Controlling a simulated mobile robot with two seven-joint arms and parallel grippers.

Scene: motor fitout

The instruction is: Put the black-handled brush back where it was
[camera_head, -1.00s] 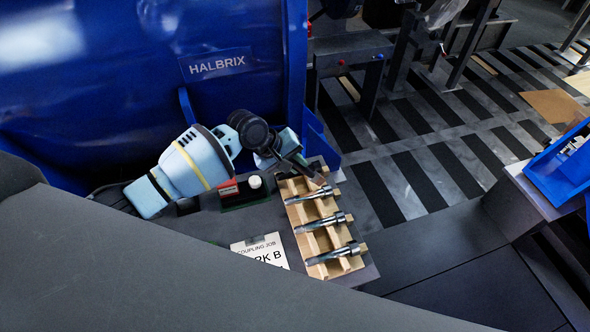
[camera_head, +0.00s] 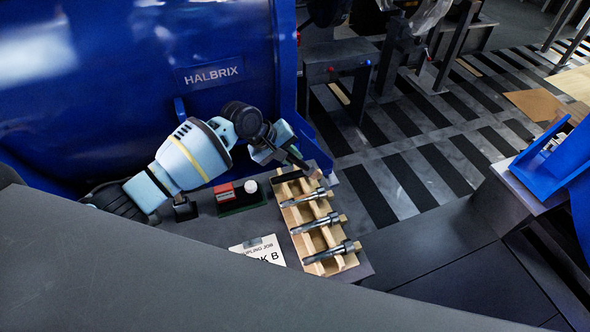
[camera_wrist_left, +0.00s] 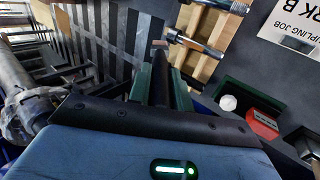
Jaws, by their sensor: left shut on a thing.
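My left gripper (camera_head: 292,156) is over the far end of the wooden rack (camera_head: 345,262), at the blue housing's side. In the left wrist view its green-edged fingers (camera_wrist_left: 163,85) are shut on the dark handle of the brush (camera_wrist_left: 160,88), which points away from the wrist toward the rack. A small brownish end (camera_wrist_left: 160,44) shows beyond the fingers. In the head view the brush is small and partly hidden by the gripper, so I cannot tell whether it touches the rack. My right gripper is not in view.
Several metal tools lie across the rack, one at its near end (camera_head: 330,253). Beside it are a green tray (camera_head: 240,209) with a red block (camera_head: 224,193) and white-topped piece (camera_head: 249,186), and a job card (camera_head: 258,252). The blue housing (camera_head: 130,80) stands behind.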

